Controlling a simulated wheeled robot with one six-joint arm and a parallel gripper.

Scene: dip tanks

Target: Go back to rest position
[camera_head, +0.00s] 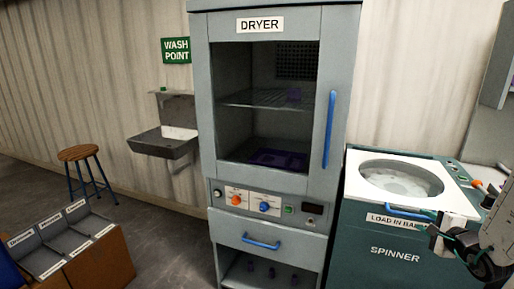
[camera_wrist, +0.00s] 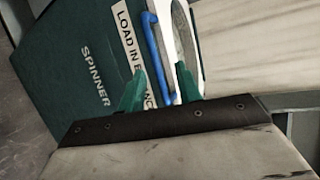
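My gripper (camera_head: 438,228) is at the right edge of the head view, in front of the spinner (camera_head: 385,246). In the wrist view my gripper (camera_wrist: 160,78) has its two green fingers spread apart, with nothing gripped. The spinner's blue handle (camera_head: 409,212) is close to the fingertips. In the wrist view the handle (camera_wrist: 158,55) shows in the gap between the fingers, not touched by both. I cannot tell how deep it lies between them.
The grey dryer (camera_head: 201,100) stands left of the spinner, its glass door shut with purple items inside. A wash point sink (camera_head: 165,143), a stool (camera_head: 78,153) and a labelled compartment bin (camera_head: 104,262) are further left. Open floor lies between bin and dryer.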

